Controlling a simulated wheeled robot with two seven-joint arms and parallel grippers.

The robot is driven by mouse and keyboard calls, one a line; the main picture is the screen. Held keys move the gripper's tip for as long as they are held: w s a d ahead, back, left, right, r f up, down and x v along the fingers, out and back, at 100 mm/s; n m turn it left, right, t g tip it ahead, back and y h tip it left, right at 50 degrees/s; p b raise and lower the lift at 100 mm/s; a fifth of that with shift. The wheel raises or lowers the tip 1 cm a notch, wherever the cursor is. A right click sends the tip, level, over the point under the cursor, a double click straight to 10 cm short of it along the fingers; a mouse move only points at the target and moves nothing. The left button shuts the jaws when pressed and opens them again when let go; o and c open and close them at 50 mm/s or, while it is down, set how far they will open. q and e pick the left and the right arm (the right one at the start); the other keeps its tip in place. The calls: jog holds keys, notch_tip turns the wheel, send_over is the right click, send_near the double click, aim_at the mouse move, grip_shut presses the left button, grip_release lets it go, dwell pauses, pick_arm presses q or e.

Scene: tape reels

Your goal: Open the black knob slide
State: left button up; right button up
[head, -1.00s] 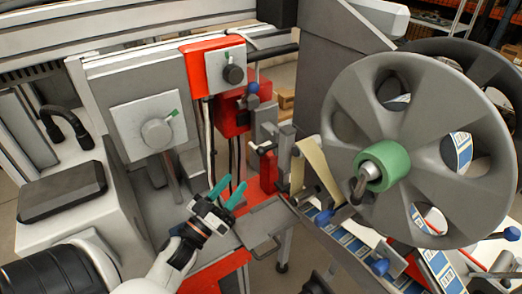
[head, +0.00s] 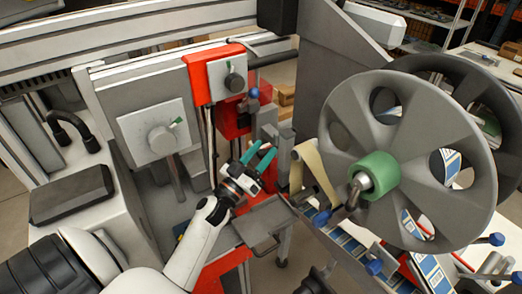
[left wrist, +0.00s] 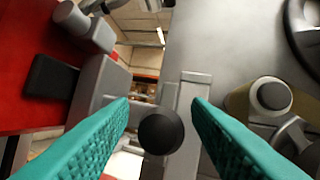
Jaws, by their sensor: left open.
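My left gripper (head: 266,151) is open, with two teal fingers reaching toward the small grey slide parts beside the red box. In the left wrist view the left gripper (left wrist: 160,108) shows its fingers on either side of a round black knob (left wrist: 160,132). The knob sits on a grey metal slide part (left wrist: 186,115) and appears between the fingers, with a visible gap on both sides. I cannot tell how deep the knob lies between them. In the head view the knob is not clearly visible near the fingers. My right gripper is not clearly in view.
A large grey reel (head: 425,135) with a green hub (head: 374,174) stands to the right. A red box with a dial plate (head: 227,73) is above the gripper, and a grey dial panel (head: 155,130) is left. A small grey tray (head: 264,222) lies below.

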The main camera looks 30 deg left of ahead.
pick_arm(q)
grip_shut()
jog(key=w+a, duration=0.2)
jog(key=a, duration=0.4)
jog(key=shift+w, duration=0.3)
grip_release()
jog(key=shift+d, duration=0.1)
jog(key=d+b+v, duration=0.1)
jog(key=b+v, duration=0.1)
jog(key=v, duration=0.5)
jog(key=shift+s+a, duration=0.3)
jog(key=shift+a, duration=0.2)
jog(key=shift+f, duration=0.15)
